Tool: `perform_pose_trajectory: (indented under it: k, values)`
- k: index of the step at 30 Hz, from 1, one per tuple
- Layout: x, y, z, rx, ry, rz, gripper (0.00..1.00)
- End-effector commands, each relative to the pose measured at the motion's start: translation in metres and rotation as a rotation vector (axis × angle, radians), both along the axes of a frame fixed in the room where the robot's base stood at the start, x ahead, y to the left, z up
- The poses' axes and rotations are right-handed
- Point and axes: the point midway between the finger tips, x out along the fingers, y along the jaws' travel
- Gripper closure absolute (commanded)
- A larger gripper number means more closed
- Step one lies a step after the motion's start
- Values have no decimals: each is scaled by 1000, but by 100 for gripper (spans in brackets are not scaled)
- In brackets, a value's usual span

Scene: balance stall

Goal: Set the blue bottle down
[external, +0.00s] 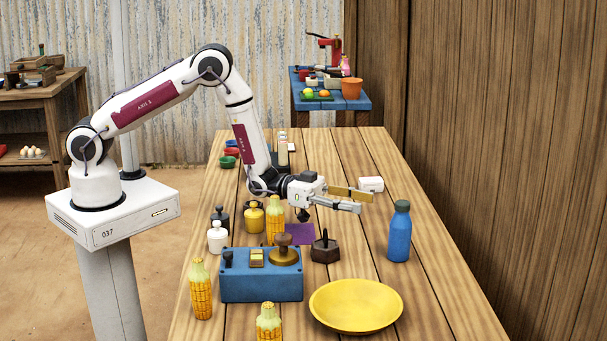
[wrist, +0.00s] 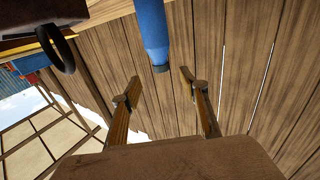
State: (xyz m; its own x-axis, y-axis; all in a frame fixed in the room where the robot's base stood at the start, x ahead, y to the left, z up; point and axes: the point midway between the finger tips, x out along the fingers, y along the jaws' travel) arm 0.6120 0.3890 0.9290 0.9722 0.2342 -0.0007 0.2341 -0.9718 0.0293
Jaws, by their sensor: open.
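The blue bottle (external: 399,234) stands upright on the right side of the wooden table (external: 432,300) in the external view. Its cap is grey-green. My gripper (external: 359,201) is open and empty, to the left of the bottle, with its fingers pointing right toward it at about the height of its upper part. A gap shows between the fingertips and the bottle. In the wrist view the bottle (wrist: 152,28) comes in from the top, cap end downward in the picture, beyond the open fingers (wrist: 159,84). Nothing is between the fingers.
A yellow dish (external: 356,306), a dark hexagonal weight (external: 325,251) and a blue box (external: 262,274) stand left of and in front of the bottle. Corn cobs (external: 201,290) and knobbed weights (external: 254,220) are further left. A white block (external: 371,184) lies behind my gripper. A wooden wall (external: 500,150) rises at right.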

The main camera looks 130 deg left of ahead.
Motion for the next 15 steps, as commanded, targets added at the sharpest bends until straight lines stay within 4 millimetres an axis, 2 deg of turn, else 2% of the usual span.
perform_pose_trajectory:
  k: [8, 15]
  values:
    - [12, -12, 22, 16, 52, 1, 56]
    - [24, -35, 57, 37, 148, 7, 56]
